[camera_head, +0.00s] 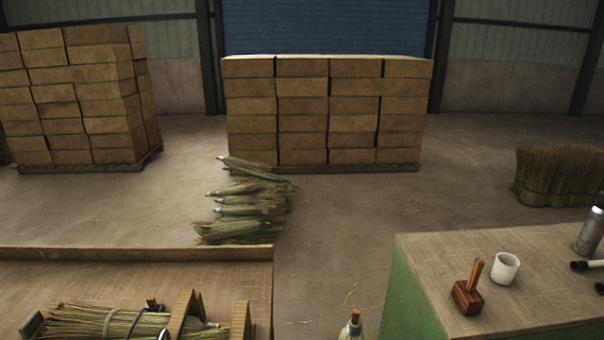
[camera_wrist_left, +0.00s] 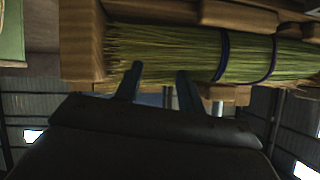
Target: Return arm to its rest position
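My left gripper (camera_wrist_left: 160,78) shows in the left wrist view with its two dark fingers apart and nothing between them. Beyond the fingertips is a straw broom bundle (camera_wrist_left: 180,53) with purple bands, lying in a wooden holder (camera_wrist_left: 82,40). I cannot tell the exact gap between fingers and straw. In the head view a straw bundle (camera_head: 90,321) with a pale band and a dark purple one lies on the left bench (camera_head: 150,275), near upright wooden pieces (camera_head: 181,312). Neither of my arms shows in the head view, and my right gripper is in no view.
A bottle-like top (camera_head: 353,325) shows between the benches. Straw bundles (camera_head: 245,205) and stacked boxes (camera_head: 330,110) stand beyond.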

